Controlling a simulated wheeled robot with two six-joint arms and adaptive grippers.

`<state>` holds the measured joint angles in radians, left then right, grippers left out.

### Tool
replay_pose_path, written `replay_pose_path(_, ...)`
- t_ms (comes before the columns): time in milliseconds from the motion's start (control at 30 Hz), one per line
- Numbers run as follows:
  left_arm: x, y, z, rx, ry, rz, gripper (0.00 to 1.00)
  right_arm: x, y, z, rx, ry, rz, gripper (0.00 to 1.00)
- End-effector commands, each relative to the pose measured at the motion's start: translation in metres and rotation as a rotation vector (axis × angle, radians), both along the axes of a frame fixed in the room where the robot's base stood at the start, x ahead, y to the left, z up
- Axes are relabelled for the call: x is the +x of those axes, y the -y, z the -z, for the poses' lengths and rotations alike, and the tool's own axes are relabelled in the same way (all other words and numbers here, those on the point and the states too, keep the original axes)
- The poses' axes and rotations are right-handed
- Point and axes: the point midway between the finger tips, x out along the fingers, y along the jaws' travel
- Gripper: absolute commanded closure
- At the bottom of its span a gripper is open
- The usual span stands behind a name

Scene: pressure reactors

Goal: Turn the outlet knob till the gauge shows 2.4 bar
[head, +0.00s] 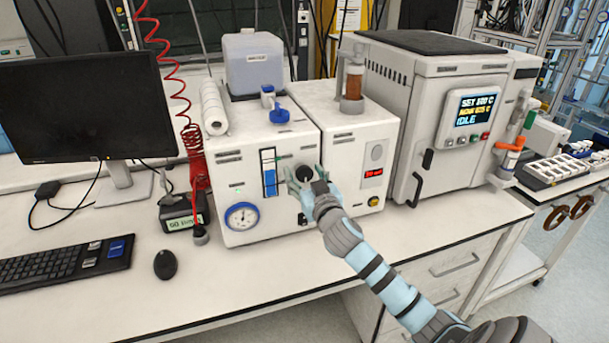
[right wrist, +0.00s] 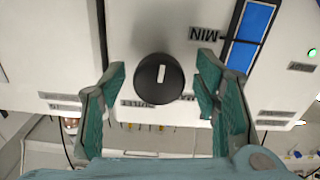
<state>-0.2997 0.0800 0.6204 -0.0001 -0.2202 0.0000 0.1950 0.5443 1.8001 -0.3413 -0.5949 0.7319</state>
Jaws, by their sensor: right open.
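The outlet knob (head: 304,172) is a black round knob on the front of the white reactor unit. In the right wrist view the knob (right wrist: 160,80) has a white pointer line standing nearly upright in the picture, with a partly hidden, upside-down "OUTLET" label beside it. My right gripper (head: 306,181) is in front of it. In the right wrist view the green fingers of my right gripper (right wrist: 161,70) are spread on either side of the knob, with gaps on both sides. The round blue-rimmed gauge (head: 242,216) is lower left; its reading is too small to tell. My left gripper is not in view.
A blue level window (head: 269,172) is left of the knob. A small red display (head: 373,172) is on the panel to the right. An oven-like unit (head: 425,125) stands further right. A monitor (head: 85,105), keyboard (head: 65,265) and mouse (head: 165,264) are left on the bench.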

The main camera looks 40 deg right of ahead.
Motion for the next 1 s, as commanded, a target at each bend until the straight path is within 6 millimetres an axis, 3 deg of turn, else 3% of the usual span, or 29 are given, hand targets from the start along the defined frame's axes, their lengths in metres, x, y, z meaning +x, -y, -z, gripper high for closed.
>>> replay_pose_path(200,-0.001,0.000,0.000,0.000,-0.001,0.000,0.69,0.001,0.000,0.001,0.000,-0.001,0.000,0.44)
replay_pose_path(533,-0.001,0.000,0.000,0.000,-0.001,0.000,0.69,0.001,0.000,0.001,-0.001,-0.001,0.000,0.92)
replay_pose_path(800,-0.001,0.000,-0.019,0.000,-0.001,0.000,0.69,0.000,0.000,-0.001,-0.230,-0.084,0.000,0.92)
replay_pose_path(1000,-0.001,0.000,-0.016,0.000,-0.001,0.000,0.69,0.000,0.001,0.001,-0.237,-0.085,0.000,0.92)
